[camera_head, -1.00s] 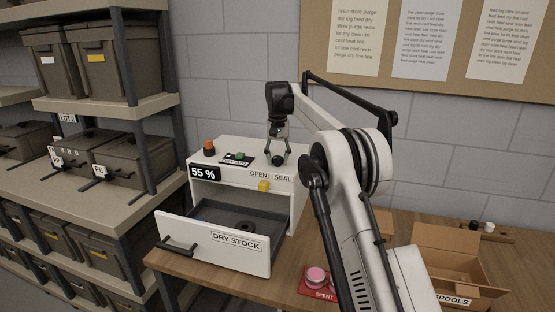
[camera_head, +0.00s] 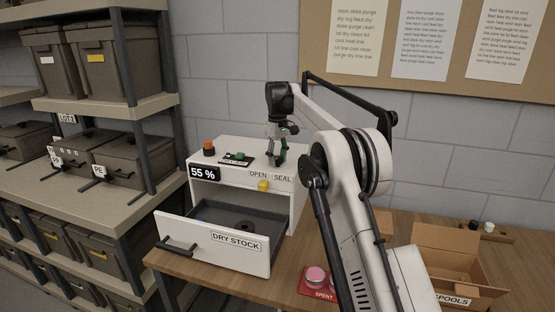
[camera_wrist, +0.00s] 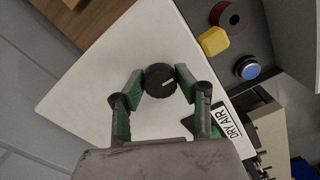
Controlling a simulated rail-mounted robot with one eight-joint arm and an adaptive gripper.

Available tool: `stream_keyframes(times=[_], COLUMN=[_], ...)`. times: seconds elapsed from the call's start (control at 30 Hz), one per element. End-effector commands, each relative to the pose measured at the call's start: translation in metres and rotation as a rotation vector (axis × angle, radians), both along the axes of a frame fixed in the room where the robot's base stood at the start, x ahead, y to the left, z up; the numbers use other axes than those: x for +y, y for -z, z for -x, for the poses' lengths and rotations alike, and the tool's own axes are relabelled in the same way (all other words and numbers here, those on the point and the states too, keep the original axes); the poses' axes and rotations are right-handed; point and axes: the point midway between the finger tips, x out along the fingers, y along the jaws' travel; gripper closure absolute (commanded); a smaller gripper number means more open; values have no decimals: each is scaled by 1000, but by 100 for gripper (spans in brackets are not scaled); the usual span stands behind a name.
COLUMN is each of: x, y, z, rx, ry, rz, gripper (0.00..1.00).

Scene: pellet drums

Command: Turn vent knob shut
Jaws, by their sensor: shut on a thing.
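The vent knob (camera_wrist: 160,80) is a round black knob with a white pointer line on top of the white dry-stock cabinet (camera_head: 225,172). In the wrist view the pointer lies nearly level, tilting slightly up to the right. My gripper (camera_wrist: 160,77) is shut on the knob, with a green-and-black fingertip on each side. In the head view my gripper (camera_head: 277,158) reaches down to the cabinet top, behind the OPEN and SEAL labels (camera_head: 271,176), and mostly hides the knob.
The DRY STOCK drawer (camera_head: 212,243) stands pulled out. A green switch (camera_head: 238,156) and an orange-red button (camera_head: 209,147) are on the cabinet top. A yellow block (camera_head: 263,185) shows on the front. A cardboard box (camera_head: 450,262) stands right on the table.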

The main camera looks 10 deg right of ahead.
Motion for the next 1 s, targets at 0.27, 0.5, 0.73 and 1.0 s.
stream_keyframes(times=[0.27,0.5,0.73,1.0], x=[0,0,0,0], y=[-1,-1,-1,0], z=[0,0,0,0], rx=[-1,-1,-1,-1], ry=[-41,-44,-43,-43], rz=[0,0,0,-1], gripper=[95,95,54,50])
